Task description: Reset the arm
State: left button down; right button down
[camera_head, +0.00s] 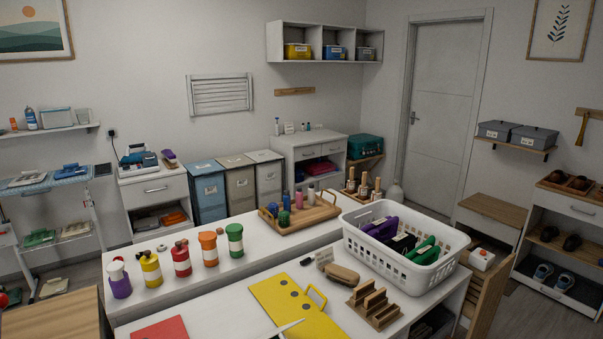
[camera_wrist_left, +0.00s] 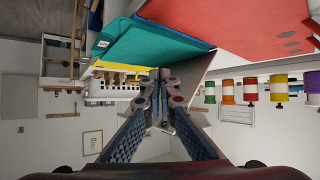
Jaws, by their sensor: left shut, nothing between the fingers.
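My left gripper (camera_wrist_left: 160,76) shows only in the left wrist view, where its two dark fingers come together at the tips. It is shut with nothing between the fingers. The wrist picture is upside down. A teal folder (camera_wrist_left: 150,50) and a red folder (camera_wrist_left: 235,30) lie above the fingertips in that picture; whether they touch the gripper I cannot tell. In the head view neither gripper shows. My right gripper is not in view.
A white worktop bears a red folder (camera_head: 160,331), a yellow folder (camera_head: 286,306), a wooden slotted holder (camera_head: 374,306) and a white basket (camera_head: 406,268). Several coloured bottles, one of them red (camera_head: 181,258), stand along the raised shelf behind. A wooden tray (camera_head: 300,216) stands beyond them.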

pick_arm(q)
jog(key=s+a+f+n+g+y, duration=0.1)
jog(key=s+f+g+y, duration=0.2)
jog(key=s, duration=0.7)
jog(key=s+a+f+n+g+y, duration=0.1)
jog(key=s+f+g, duration=0.1)
jog(key=s+g, duration=0.5)
jog(key=s+f+b, duration=0.1)
jog(key=s+f, duration=0.2)
jog(key=f, duration=1.2)
jog(key=s+f+b, duration=0.2)
jog(key=f, duration=1.4)
jog(key=s+a+f+m+b, duration=0.1)
jog(key=s+a+f, duration=0.2)
jog(key=s+f, duration=1.3)
jog(key=shift+s+f, duration=0.15)
jog(key=shift+s, duration=0.2)
jog(key=shift+s+a, duration=0.1)
